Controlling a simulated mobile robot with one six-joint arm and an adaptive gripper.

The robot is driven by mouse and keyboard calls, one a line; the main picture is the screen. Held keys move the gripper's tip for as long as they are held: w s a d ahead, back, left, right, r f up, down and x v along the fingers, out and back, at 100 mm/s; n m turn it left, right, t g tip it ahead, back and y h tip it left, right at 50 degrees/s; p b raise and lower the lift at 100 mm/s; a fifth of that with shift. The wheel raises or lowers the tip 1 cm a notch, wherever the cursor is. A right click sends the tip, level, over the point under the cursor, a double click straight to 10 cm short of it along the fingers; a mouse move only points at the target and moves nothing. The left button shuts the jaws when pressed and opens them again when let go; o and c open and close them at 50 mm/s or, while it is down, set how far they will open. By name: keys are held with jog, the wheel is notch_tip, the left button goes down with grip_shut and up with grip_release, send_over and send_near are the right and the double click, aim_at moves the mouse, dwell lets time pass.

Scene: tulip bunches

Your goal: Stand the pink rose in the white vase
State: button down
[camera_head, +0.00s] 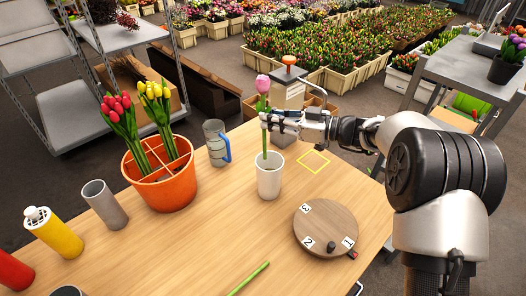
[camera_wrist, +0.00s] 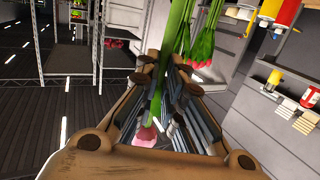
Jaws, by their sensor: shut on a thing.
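The pink rose (camera_head: 263,84) is upright in the head view, bloom on top and green stem pointing down. My gripper (camera_head: 267,121) is shut on its stem, just below the bloom. The white vase (camera_head: 270,184) stands upright on the table directly below my gripper. The stem's lower part reaches the vase mouth and seems to go inside; its end is hidden. In the wrist view the pink bloom (camera_wrist: 146,134) and green stem show between the fingers (camera_wrist: 165,95).
An orange divided pot (camera_head: 167,191) with red and yellow tulips stands left on the wooden table (camera_head: 215,245). A grey mug (camera_head: 216,143) is nearer the vase. A round numbered wooden disc (camera_head: 325,228) lies to the right, near a yellow square outline (camera_head: 314,161). A green stem (camera_head: 248,279) lies in front.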

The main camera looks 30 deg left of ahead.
jog(key=shift+w+d+r+t+y, duration=0.2)
jog(key=shift+w+r, duration=0.25)
jog(key=shift+w, duration=0.2)
jog(key=shift+w+d+r+t+y, duration=0.1)
jog(key=shift+w+r+t, duration=0.1)
jog(key=shift+w+r, duration=0.3)
jog(key=shift+w+d+f+b, duration=0.1)
jog(key=shift+f+b, duration=0.2)
jog(key=shift+b, duration=1.05)
jog(key=shift+f+b, duration=0.7)
jog(key=shift+f, duration=7.6)
jog(key=c, duration=1.6)
grip_release()
jog(key=shift+c, duration=0.2)
jog(key=o, duration=0.7)
jog(key=shift+c, duration=0.2)
